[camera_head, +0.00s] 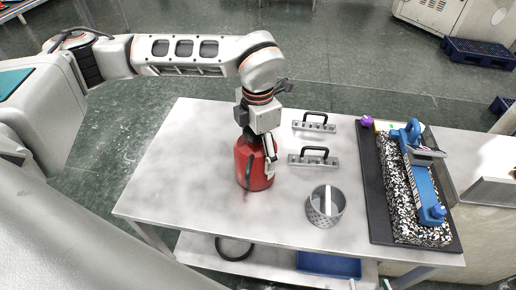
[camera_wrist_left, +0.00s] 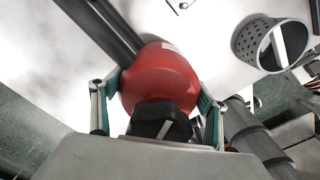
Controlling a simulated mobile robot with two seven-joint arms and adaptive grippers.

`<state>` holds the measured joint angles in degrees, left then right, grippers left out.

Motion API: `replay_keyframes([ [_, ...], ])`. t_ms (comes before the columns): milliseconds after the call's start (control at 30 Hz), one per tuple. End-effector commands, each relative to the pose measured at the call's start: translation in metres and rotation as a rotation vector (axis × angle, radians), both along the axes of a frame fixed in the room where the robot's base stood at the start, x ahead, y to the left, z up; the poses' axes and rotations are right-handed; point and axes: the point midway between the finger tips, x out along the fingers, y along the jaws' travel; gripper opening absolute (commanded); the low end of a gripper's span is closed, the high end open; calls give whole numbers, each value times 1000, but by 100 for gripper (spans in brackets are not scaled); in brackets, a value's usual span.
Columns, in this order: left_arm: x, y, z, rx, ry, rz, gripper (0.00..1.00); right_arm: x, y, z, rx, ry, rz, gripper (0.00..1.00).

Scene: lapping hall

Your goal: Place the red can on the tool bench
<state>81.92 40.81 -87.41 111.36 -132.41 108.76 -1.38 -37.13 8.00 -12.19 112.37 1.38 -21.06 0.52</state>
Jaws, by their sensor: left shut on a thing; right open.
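The red can (camera_head: 243,170) stands upright, as far as I can tell, at the middle of the light-topped tool bench (camera_head: 170,180). I cannot tell whether its base touches the bench top. My left gripper (camera_head: 258,150) comes down over the can from above, and its fingers are shut around the upper part. In the left wrist view the can (camera_wrist_left: 160,78) sits between the two fingers of my left gripper (camera_wrist_left: 158,110), with a black cap or top close to the palm. My right gripper is in neither view.
Right of the can stand two metal plates with black handles (camera_head: 314,160) and a perforated metal cup (camera_head: 325,206). Further right, a dark mat (camera_head: 377,215) holds a speckled block (camera_head: 402,190) and a blue tool (camera_head: 425,185). The bench's left part is clear.

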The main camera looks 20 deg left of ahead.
Motion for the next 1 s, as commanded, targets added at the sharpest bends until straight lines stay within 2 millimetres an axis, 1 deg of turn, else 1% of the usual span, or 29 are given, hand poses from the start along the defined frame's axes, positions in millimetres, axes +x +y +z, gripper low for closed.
replay_keyframes([
  [233,2,-1,1,-1,-5,0,25,-1,0,-1,-1,3,0,57],
  [367,1,0,-2,-2,-5,0,25,-1,0,-3,-1,4,0,57],
  [400,1,0,-3,-1,-3,0,82,-1,0,-3,-1,4,0,57],
  [433,1,0,-3,-1,-3,0,90,-1,0,-3,-1,4,0,57],
  [467,1,0,-3,-1,-3,0,91,-1,0,-3,-1,3,0,57],
  [800,1,0,-1,-1,-3,0,91,1,0,1,0,-3,0,57],
  [933,2,0,8,-1,-5,0,91,1,0,2,1,-4,0,57],
  [1000,3,0,19,-1,-8,-1,91,1,0,2,1,-4,0,57],
])
